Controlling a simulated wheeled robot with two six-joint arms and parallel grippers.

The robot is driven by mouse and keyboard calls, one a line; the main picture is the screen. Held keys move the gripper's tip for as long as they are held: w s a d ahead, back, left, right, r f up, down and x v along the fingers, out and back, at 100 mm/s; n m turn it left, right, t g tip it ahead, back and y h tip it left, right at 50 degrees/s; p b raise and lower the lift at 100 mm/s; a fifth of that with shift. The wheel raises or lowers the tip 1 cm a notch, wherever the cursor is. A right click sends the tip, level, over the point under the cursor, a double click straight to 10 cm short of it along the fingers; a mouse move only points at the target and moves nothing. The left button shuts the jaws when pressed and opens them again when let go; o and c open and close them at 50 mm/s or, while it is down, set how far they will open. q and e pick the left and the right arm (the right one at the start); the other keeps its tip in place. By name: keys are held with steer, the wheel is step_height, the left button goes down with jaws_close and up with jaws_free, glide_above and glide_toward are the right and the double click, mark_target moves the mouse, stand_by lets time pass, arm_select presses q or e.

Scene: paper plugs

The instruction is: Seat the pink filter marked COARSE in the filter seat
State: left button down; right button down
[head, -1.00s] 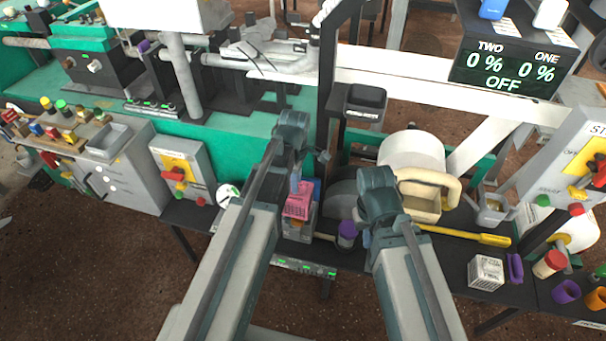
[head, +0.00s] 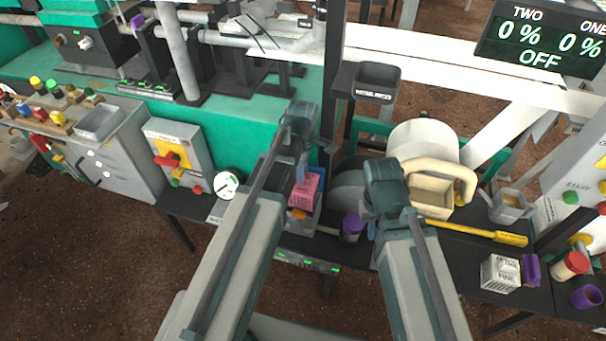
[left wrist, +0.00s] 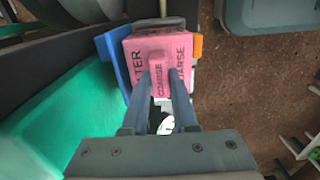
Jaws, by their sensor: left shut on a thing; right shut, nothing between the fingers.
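The pink filter (head: 306,188) is in my left gripper (head: 298,170), left of centre in the head view. In the left wrist view the pink filter (left wrist: 158,50) reads COARSE, and the left fingers (left wrist: 160,78) close on its raised middle grip. A grey box-like holder (head: 303,218) with an orange part, probably the filter seat, lies directly below the filter. I cannot tell whether the filter touches it, and its opening is hidden. A blue part (left wrist: 108,58) shows beside the filter. My right gripper (head: 373,234) is shut and empty, its fingers mostly hidden by the arm.
A purple-capped jar (head: 352,226) stands between my grippers. A white block marked FINE (head: 499,271), a yellow-handled tool (head: 480,232) and a beige bin (head: 432,197) are to the right. A control box (head: 178,155) and a round gauge (head: 227,185) are to the left.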

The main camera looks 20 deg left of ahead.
mark_target(302, 202)
arm_select(q)
steer(key=shift+f, duration=0.15)
stand_by(0.3)
step_height(302, 202, down, 6)
steer(key=b, duration=0.6)
steer(key=shift+r, duration=0.2)
steer(key=shift+f+b, duration=4.5)
steer(key=shift+f, duration=0.05)
stand_by(0.6)
steer(key=c, duration=0.6)
jaws_free()
steer(key=shift+r, duration=0.15)
